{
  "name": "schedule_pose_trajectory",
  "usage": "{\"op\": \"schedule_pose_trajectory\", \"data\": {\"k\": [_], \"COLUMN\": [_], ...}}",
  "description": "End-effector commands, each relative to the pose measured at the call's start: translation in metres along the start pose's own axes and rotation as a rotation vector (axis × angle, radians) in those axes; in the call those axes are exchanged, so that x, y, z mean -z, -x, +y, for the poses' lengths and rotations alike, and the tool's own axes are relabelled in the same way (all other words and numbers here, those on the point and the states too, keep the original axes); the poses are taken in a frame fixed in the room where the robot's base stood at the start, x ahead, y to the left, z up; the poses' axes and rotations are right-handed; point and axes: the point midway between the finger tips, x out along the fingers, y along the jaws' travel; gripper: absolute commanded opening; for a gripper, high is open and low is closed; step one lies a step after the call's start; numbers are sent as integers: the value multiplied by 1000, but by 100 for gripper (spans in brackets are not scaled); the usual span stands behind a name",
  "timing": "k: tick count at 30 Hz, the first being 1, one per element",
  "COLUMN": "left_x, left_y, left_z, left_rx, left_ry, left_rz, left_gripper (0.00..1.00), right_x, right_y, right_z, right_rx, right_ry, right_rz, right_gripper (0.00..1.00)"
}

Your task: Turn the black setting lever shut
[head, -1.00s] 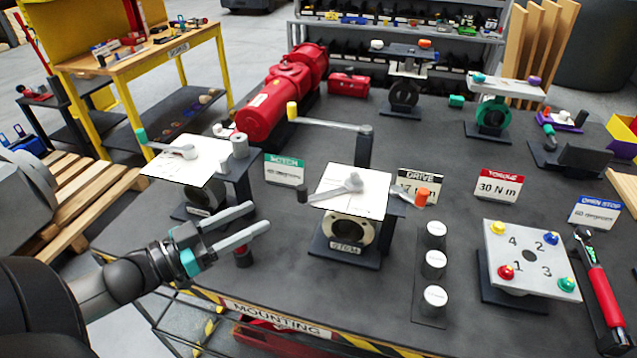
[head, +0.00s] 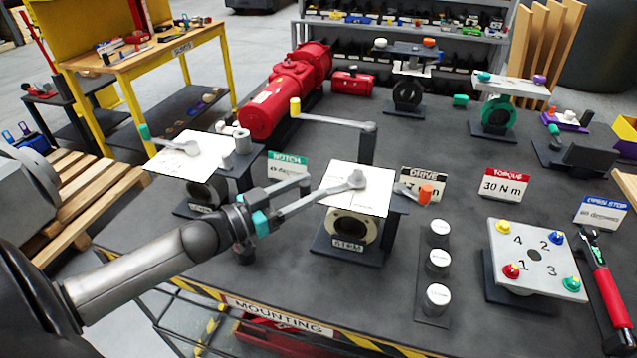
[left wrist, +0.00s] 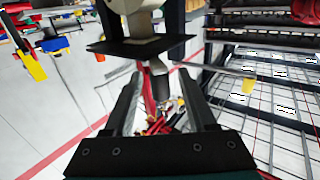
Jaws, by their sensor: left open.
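The middle valve (head: 347,230) stands on the table with a white plate (head: 372,200) on top. A grey lever (head: 352,181) lies across this plate; its black knob end is hidden behind my left gripper in the head view. My left gripper (head: 313,188) is open, with its fingertips at the plate's left edge, near the knob end. In the left wrist view, a dark handle (left wrist: 160,88) shows in the gap between the two fingers (left wrist: 160,100). I cannot tell whether they touch it. My right gripper is not in view.
A yellow-ended crank (head: 335,121) stands behind the plate. An orange-ended handle (head: 425,194) sticks out at right. The left valve bears a teal-ended lever (head: 170,147). White-topped cylinders (head: 437,262) stand to the right. The dark table top (head: 385,290) in front is clear.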

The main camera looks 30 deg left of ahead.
Motion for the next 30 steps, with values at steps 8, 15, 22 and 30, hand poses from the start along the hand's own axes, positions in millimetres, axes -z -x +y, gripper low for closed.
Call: {"op": "schedule_pose_trajectory", "data": {"k": [8, 15, 22, 30], "left_x": [0, 0, 0, 0], "left_y": [-25, -32, -32, -31], "left_z": [0, 0, 0, 0], "left_rx": [1, 0, 0, 0], "left_ry": [1, 1, 1, 1], "left_rz": [1, 0, 0, 0], "left_gripper": [56, 56, 56, 26], "right_x": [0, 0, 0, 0], "right_y": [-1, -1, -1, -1], "right_z": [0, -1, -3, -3], "right_rx": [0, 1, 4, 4], "right_ry": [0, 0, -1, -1], "right_rz": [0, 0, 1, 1], "right_gripper": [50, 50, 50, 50]}}
